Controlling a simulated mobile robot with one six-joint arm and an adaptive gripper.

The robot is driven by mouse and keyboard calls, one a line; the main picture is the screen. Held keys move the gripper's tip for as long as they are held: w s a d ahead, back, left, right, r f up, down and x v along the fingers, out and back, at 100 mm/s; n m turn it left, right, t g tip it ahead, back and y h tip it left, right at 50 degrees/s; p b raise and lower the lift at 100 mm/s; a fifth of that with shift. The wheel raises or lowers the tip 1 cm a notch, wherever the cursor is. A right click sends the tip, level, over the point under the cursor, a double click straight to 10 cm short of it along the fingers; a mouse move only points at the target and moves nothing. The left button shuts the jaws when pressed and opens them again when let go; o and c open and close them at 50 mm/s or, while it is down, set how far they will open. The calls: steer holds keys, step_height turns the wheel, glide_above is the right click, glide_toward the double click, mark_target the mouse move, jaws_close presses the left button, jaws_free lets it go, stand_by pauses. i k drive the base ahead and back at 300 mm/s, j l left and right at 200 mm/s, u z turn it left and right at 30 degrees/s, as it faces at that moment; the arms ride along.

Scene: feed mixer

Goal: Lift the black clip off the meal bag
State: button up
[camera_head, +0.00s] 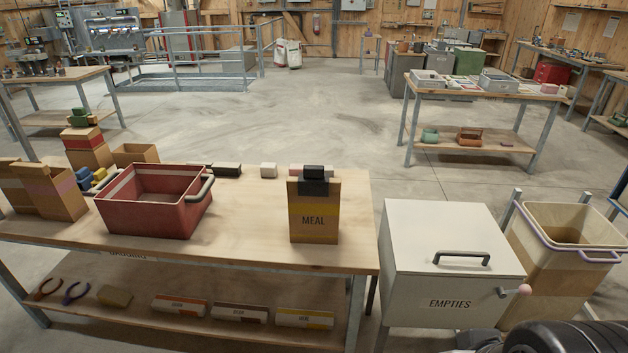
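The meal bag (314,222) is a brown bag with a yellow band and the word MEAL. It stands upright near the right end of the wooden table (245,215). The black clip (314,179) sits across the top of the bag, with a raised block on top. My gripper is not in view. A dark rounded part at the lower right corner looks like part of my own body, well apart from the bag.
A red tub (155,215) stands left of the bag, with bare tabletop between. Small blocks (228,169) lie along the back edge. Right of the table are a white EMPTIES box (440,222) with a handle and a tan bin (565,265).

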mark_target(313, 182)
steer(key=i+j+u, duration=0.1)
steer(key=i+u, duration=0.3)
steer(key=i, duration=0.6)
